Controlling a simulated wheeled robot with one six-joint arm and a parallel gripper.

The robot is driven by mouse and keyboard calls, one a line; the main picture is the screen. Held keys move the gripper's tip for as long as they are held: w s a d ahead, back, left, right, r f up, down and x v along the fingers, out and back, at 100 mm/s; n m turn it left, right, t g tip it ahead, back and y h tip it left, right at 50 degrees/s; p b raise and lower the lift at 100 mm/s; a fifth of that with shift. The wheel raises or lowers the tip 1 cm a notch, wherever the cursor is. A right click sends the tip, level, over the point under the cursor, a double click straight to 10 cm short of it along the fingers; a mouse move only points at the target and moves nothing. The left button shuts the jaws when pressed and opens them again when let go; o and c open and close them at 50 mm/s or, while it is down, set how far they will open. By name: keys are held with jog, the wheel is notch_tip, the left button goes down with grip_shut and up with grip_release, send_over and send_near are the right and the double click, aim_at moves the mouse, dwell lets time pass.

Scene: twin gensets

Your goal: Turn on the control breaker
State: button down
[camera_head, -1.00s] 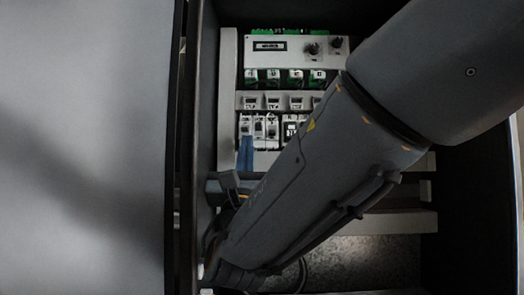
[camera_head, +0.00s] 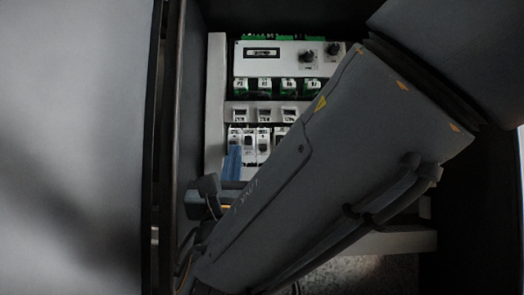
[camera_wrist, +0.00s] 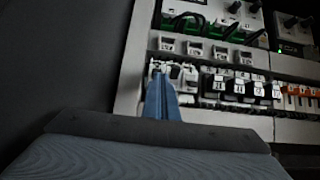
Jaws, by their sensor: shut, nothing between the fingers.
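A row of small white breakers (camera_head: 263,143) sits low on the panel inside the open cabinet. In the wrist view the white breakers (camera_wrist: 184,73) are just beyond the fingers, with darker ones to their right. I cannot read which one is the control breaker, nor its switch position. My gripper (camera_head: 234,150) has blue fingers, shut together and empty. The fingertips (camera_wrist: 160,76) overlap the leftmost breakers in both views and hide part of them. I cannot tell whether they touch. My arm covers the right part of the row in the head view.
Above the breakers are a row of modules (camera_head: 264,115), green terminal relays (camera_head: 289,86) and a white box with two black knobs (camera_head: 290,59). A grey cabinet door (camera_head: 75,150) fills the left. Orange-fronted units (camera_wrist: 300,97) stand at the right of the wrist view.

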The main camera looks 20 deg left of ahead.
jog(key=shift+s+d+r, duration=0.1)
jog(key=shift+r, duration=0.15)
jog(key=shift+h, duration=0.3)
jog(key=p+v, duration=0.1)
jog(key=v, duration=0.7)
